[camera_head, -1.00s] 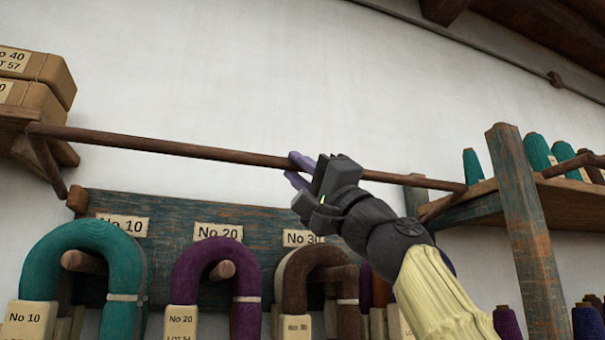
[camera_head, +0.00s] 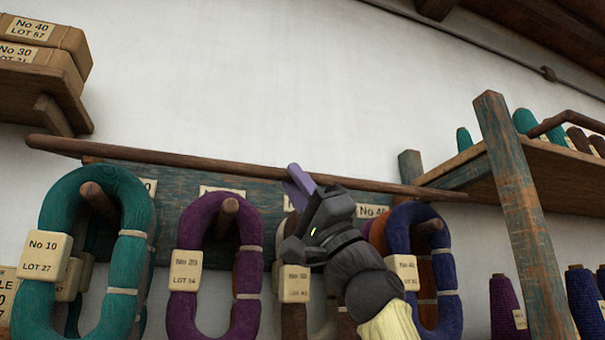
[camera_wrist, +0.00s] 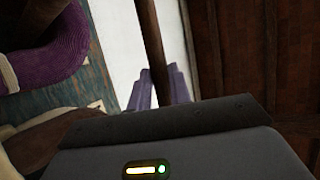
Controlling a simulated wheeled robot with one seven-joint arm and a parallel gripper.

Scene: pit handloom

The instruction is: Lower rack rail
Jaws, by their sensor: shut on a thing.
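The rack rail (camera_head: 180,157) is a long thin brown wooden bar. In the head view it slants slightly down to the right, in front of the white wall and the top of the blue peg board. Its left end is free below the left shelf, and its right end reaches the right shelf frame. My gripper (camera_head: 299,180), with purple fingers, is shut on the rail right of its middle. In the wrist view the rail (camera_wrist: 150,45) runs between the two fingers (camera_wrist: 158,88).
Yarn hanks in teal (camera_head: 60,205), purple (camera_head: 190,285) and blue (camera_head: 447,275) hang with paper tags just below the rail. The left shelf (camera_head: 30,95) holds paper parcels. The right shelf (camera_head: 480,165) holds cones, with a post (camera_head: 522,215) in front.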

